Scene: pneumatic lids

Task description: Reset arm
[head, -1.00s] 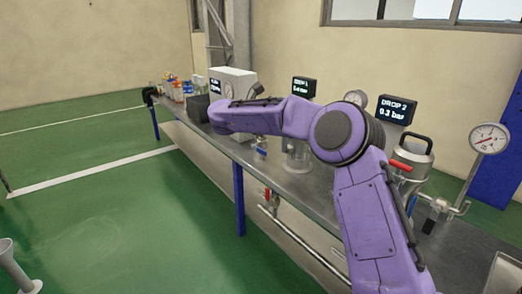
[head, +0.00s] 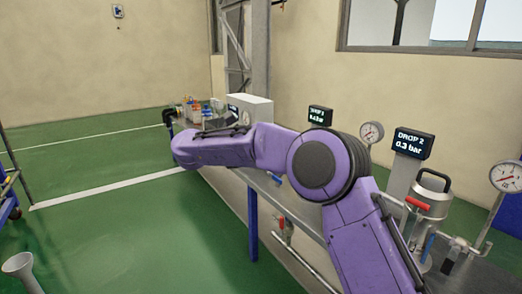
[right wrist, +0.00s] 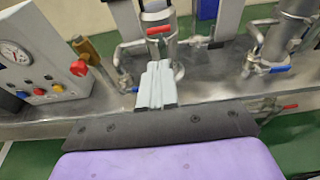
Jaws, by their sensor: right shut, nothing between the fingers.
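My right arm (head: 345,235), purple, comes in from the lower right of the head view and bends left across the bench's front edge. Its gripper cannot be made out there. In the right wrist view the right gripper (right wrist: 157,88) has its grey fingers together with nothing between them, above the bench edge and in front of red- and blue-handled valves. No contact with them is evident. My left gripper is not in view.
A lidded steel vessel (head: 432,200) stands by the DROP 2 display (head: 412,143) and a gauge (head: 507,177). A white box (head: 250,107) is farther along the bench. The right wrist view shows a button panel (right wrist: 35,75). Green floor (head: 130,235) is open at left.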

